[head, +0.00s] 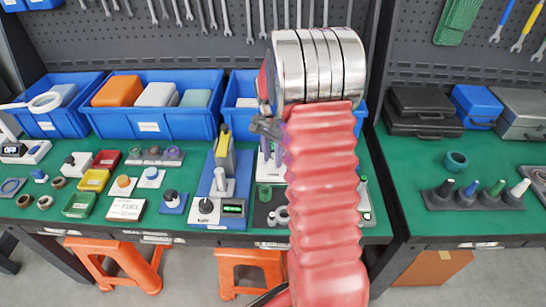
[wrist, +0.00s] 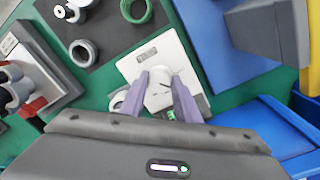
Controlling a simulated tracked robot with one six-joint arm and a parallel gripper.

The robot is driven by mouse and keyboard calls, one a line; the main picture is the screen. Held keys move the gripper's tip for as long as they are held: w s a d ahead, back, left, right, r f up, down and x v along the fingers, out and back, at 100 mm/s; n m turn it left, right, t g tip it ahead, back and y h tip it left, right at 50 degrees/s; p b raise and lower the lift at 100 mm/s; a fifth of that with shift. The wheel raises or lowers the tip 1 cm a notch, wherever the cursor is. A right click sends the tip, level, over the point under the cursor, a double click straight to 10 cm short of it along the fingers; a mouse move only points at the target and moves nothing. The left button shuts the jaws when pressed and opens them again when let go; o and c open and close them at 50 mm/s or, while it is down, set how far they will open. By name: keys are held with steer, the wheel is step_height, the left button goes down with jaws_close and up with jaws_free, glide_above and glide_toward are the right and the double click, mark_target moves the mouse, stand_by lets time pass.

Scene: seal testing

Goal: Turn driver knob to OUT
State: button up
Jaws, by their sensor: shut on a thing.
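In the wrist view, a pale round driver knob (wrist: 158,98) with a dark pointer line sits on a white square panel (wrist: 138,66). A small dark label is on the panel, too small to read. My gripper (wrist: 160,84) has its two purple fingers on either side of the knob, shut on it. A small green part shows below the knob, between the fingers. In the head view, my red arm covers much of the bench and hides the knob; only a bit of purple shows beside the arm.
In the wrist view, a dark mat (wrist: 97,27) with rings (wrist: 84,52) lies at upper left and a blue base (wrist: 215,40) at upper right. In the head view, blue bins (head: 150,120) line the back. Small parts crowd the green bench (head: 400,205).

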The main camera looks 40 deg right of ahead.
mark_target(271, 160)
steer(key=shift+n, duration=0.3)
steer(key=n, duration=0.3)
steer(key=shift+n, duration=2.1)
steer(key=o, duration=1)
steer(key=shift+o, duration=0.2)
step_height(271, 160, up, 14)
steer(key=shift+w+a, duration=0.15)
steer(key=shift+a, duration=0.15)
steer(key=shift+f, duration=0.1)
